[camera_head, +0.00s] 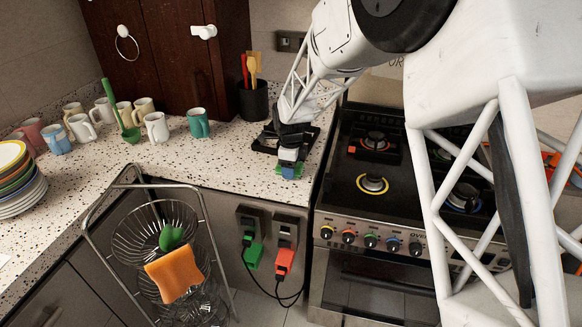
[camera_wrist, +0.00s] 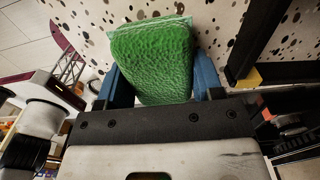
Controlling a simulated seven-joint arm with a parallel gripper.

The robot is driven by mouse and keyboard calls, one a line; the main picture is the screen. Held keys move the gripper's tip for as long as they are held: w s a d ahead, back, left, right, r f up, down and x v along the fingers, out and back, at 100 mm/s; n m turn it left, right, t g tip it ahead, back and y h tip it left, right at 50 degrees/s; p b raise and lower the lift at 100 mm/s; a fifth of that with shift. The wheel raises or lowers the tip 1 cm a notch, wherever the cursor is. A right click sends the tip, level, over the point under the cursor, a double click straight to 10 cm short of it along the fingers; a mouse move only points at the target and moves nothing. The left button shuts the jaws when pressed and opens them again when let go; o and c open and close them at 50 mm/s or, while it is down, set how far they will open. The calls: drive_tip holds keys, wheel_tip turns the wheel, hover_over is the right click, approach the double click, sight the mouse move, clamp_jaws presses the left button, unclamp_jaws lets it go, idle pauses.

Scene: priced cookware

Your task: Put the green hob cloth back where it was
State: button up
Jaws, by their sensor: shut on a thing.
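The green hob cloth (camera_wrist: 152,62) is a bumpy green pad between the blue fingers of my gripper (camera_wrist: 158,84) in the wrist view. My gripper is shut on it. In the head view my gripper (camera_head: 289,172) points down at the front part of the speckled counter, left of the hob (camera_head: 372,225). Only small bits of green show beside the fingertips there. I cannot tell whether the cloth touches the counter.
A black grate (camera_head: 262,143) lies on the counter just behind my gripper. A wire basket stand (camera_head: 203,240) with an orange cloth (camera_head: 174,273) stands in front. Black utensil holder (camera_head: 254,102) is behind.

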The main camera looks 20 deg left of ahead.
drive_tip(key=shift+f, duration=0.15)
drive_tip(key=o, duration=0.9)
wheel_tip(320, 180, up, 12)
drive_tip(key=shift+r, duration=0.15)
idle(0.4)
idle(0.7)
